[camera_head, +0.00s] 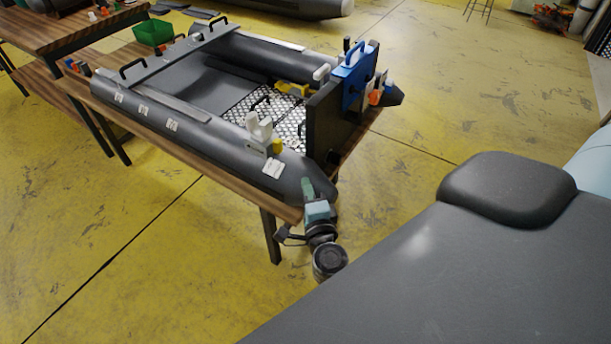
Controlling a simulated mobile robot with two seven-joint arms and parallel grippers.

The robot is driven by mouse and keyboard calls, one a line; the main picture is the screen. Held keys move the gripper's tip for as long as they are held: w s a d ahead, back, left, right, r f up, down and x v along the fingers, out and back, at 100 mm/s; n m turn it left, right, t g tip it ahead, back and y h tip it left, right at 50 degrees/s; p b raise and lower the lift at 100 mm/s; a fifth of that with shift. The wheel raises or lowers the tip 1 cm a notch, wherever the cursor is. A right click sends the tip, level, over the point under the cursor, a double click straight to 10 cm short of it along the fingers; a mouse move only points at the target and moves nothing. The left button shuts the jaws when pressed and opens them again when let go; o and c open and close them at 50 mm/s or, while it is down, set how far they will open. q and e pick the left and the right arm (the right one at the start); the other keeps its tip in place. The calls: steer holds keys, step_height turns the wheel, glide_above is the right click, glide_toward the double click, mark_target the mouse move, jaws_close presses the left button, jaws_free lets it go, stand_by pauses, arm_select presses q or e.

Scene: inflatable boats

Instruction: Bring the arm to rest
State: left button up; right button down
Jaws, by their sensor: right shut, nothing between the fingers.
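My right gripper (308,190) shows near the middle of the head view, beyond the dark edge at lower right. Its greenish fingers are together and point up and away, with nothing seen between them. They overlap the near end of the dark grey inflatable boat (180,128) in the picture; whether they touch it I cannot tell. The grey wrist (318,213) and a black round joint (330,262) of my right arm show below it. The rest of that arm is hidden. My left gripper is not in view.
The boat lies on a wooden table (240,196). A dark transom board (328,125) with a blue part (353,78) stands at its near end. A white forked piece (260,130) sits on the tube. A green bin (153,32) is behind. Yellow floor is open at left and right.

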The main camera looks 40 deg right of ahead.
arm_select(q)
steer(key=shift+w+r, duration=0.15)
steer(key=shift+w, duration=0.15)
arm_select(e)
steer(key=s+a+f+n+g+y+p, duration=0.1)
steer(key=s+a+f+n+y+p, duration=0.2)
steer(key=s+n, duration=0.45)
steer(key=s+a+f+n+g+y, duration=0.1)
steer(key=s+a+f+n+y, duration=0.2)
steer(key=s+a+n+y, duration=0.45)
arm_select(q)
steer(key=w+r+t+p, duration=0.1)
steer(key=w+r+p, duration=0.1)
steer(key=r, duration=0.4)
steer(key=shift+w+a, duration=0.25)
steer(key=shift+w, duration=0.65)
arm_select(e)
steer(key=s+d+f+n+g+h, duration=0.1)
steer(key=s+f+n+g, duration=0.2)
steer(key=s, duration=0.4)
steer(key=s+d+f+n+g, duration=0.1)
steer(key=s+f+n+g, duration=0.1)
steer(key=s+n, duration=0.4)
steer(key=shift+s+f+g+h, duration=0.35)
steer(key=shift+s+f+g, duration=0.05)
steer(key=shift+s, duration=0.7)
steer(key=shift+s+d, duration=0.1)
steer(key=shift+s, duration=0.05)
